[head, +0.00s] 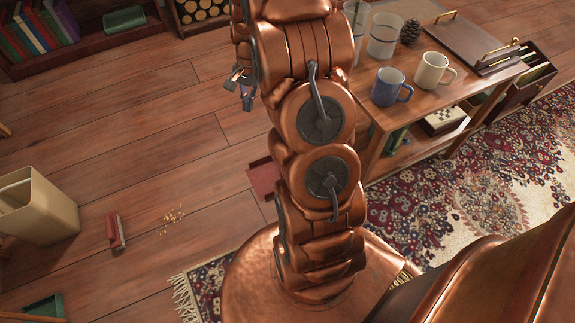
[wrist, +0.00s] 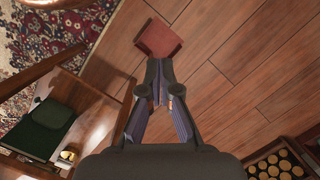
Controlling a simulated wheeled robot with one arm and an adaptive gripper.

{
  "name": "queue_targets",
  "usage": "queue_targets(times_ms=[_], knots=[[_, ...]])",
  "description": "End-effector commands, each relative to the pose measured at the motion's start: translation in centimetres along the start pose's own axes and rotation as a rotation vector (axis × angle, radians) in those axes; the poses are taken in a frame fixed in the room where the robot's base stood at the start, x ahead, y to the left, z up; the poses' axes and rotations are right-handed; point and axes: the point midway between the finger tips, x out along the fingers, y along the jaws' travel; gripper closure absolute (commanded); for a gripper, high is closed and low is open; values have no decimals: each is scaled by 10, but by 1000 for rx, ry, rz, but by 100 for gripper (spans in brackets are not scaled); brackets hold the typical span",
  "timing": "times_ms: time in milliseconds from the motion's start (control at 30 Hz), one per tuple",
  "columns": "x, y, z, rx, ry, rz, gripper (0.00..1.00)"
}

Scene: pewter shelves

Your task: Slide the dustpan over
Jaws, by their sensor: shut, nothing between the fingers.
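A red dustpan (head: 261,178) lies flat on the wooden floor, partly hidden behind my arm in the head view. In the wrist view the dustpan (wrist: 158,38) shows as a red square beyond my fingertips, apart from them. My gripper (head: 241,86) is shut and empty, held in the air, and it also shows in the wrist view (wrist: 161,98). Crumbs (head: 173,217) lie scattered on the floor left of the dustpan. A red hand brush (head: 115,231) lies left of the crumbs.
A beige bin (head: 45,205) stands at the left, with a green object (head: 43,309) below it. A wooden table (head: 410,110) with mugs stands at the right, beside a patterned rug (head: 430,195). Low shelves (head: 75,45) line the back. Floor between is clear.

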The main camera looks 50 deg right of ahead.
Motion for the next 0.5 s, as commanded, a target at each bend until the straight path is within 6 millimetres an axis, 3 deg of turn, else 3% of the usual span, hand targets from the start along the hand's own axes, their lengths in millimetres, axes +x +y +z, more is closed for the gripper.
queue_targets(times_ms=[33, 267, 500], knots=[[31, 2, -22, 45, -2, -8, 100], [122, 16, -100, 253, -12, -44, 100], [225, 44, -177, 472, -19, -83, 100]])
